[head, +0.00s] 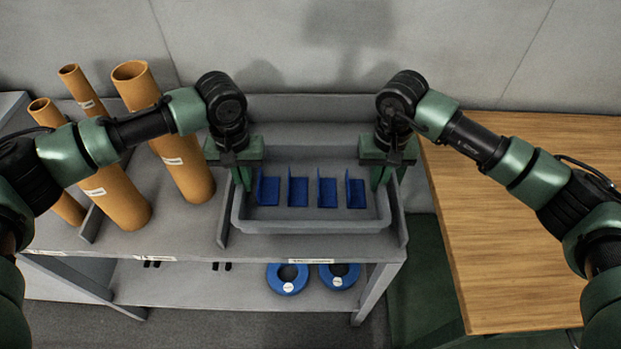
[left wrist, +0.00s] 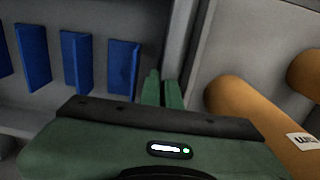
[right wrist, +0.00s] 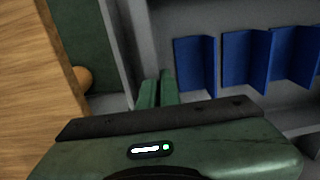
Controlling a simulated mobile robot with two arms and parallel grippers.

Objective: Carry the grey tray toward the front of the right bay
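The grey tray (head: 312,226) sits in the right bay of the grey shelf's top level, with several blue angled pieces (head: 298,191) standing in a row in it. My left gripper (head: 241,178) is at the tray's left wall, its fingers close together on the wall; they also show in the left wrist view (left wrist: 163,90). My right gripper (head: 380,177) is at the right wall in the same way, also seen in the right wrist view (right wrist: 156,90). Both look shut on the tray's side walls. The fingertips are partly hidden. The tray looks level.
Several orange tubes (head: 180,160) stand tilted in the bay on the left, beside a low divider (head: 223,222). Two blue rings (head: 288,279) lie on the lower shelf. A wooden table (head: 500,230) stands to the right. A grey wall (head: 300,50) rises behind.

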